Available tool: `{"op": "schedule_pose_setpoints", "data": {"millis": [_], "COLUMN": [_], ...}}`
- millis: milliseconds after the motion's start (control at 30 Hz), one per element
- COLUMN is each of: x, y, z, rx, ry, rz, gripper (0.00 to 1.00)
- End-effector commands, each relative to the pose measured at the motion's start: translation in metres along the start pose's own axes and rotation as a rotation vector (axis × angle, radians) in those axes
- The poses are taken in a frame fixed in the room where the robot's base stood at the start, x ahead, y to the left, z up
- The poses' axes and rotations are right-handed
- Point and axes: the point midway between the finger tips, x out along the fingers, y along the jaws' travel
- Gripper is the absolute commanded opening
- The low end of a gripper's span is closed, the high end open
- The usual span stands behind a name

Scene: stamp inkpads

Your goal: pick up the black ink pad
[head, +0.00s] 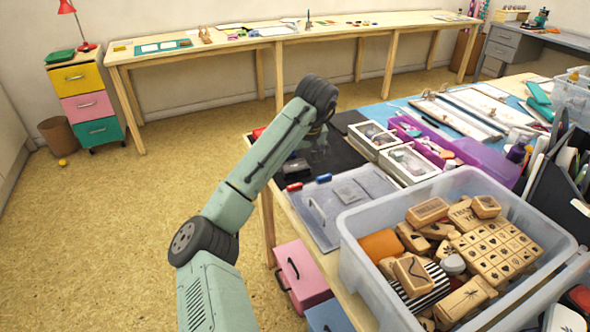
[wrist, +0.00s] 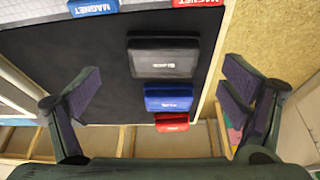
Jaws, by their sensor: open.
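The black ink pad (wrist: 163,57) lies on a dark mat in the wrist view, with faint white lettering on its side. In the head view the black ink pad (head: 296,168) shows beside my forearm near the table edge. My gripper (wrist: 160,82) is open and empty, its fingers wide apart on either side of the row of pads. It does not touch the black pad. In the head view my gripper (head: 316,143) hangs over the mat, its fingers partly hidden. A blue ink pad (wrist: 168,97) and a red ink pad (wrist: 172,122) lie lined up beside the black one.
A blue magnet (head: 323,178) and a red magnet (head: 294,187) lie near the black pad. A clear plastic bin (head: 360,262) of wooden stamps stands at the front right. Lidded boxes (head: 408,163) sit right of the mat. The dark mat (wrist: 70,65) is bare left of the pads.

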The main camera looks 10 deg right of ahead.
Motion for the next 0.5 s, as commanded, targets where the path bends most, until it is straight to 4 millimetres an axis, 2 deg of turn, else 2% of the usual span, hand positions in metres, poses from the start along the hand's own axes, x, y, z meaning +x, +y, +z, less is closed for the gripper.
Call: {"op": "schedule_pose_setpoints", "data": {"millis": [233,500], "x": [0.034,0.042], "y": [-0.004,-0.004], "z": [-0.004,-0.004], "rx": [-0.001,-0.001], "ry": [-0.002,0.000], "rz": [-0.001,0.001], "gripper": [0.92,0.92]}}
